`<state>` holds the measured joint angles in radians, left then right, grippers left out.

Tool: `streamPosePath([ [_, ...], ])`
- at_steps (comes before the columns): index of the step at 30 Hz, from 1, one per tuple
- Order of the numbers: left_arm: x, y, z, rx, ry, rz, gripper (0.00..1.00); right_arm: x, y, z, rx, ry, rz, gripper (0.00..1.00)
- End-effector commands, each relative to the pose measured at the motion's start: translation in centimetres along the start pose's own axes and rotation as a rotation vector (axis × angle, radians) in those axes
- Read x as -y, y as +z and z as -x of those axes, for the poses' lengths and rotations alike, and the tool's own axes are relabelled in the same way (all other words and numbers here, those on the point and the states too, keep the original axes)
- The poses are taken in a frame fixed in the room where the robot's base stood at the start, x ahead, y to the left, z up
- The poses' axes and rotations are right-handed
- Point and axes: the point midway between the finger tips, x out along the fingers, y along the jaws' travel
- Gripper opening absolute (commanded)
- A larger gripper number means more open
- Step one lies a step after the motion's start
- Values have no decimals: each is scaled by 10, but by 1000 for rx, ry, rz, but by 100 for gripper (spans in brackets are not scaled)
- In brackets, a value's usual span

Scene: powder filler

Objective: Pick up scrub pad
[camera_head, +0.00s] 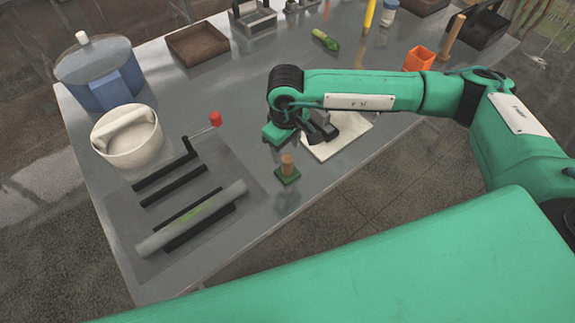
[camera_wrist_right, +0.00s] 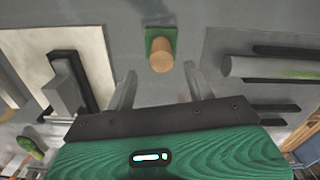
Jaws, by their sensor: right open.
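The scrub pad (camera_head: 287,174) is a small green square with an upright wooden handle, standing on the grey table near its front edge. In the right wrist view the scrub pad (camera_wrist_right: 160,48) shows at top centre, beyond the space between the fingers. My right gripper (camera_head: 296,136) is above the table, behind the pad in the head view, partly hidden by its own wrist. Its two fingers (camera_wrist_right: 160,88) are spread apart with nothing between them. The pad's handle is apart from both fingers. My left gripper is in neither view.
A white board (camera_head: 345,130) with grey blocks lies right of the pad. A grey tube (camera_head: 192,218) lies on dark bars at left. A white pot (camera_head: 128,138) and blue pot (camera_head: 100,70) stand farther left. The table around the pad is clear.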

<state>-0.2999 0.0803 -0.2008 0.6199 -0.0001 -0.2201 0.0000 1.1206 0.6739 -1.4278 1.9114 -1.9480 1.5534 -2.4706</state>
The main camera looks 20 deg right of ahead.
Motion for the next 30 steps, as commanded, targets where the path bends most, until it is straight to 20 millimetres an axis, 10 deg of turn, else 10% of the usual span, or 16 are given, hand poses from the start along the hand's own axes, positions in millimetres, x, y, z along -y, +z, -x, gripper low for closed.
streamPosePath([
  [26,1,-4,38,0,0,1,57,2,4,-60,-1,-2,0,54],
  [30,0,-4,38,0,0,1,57,2,4,-60,-1,-2,0,32],
])
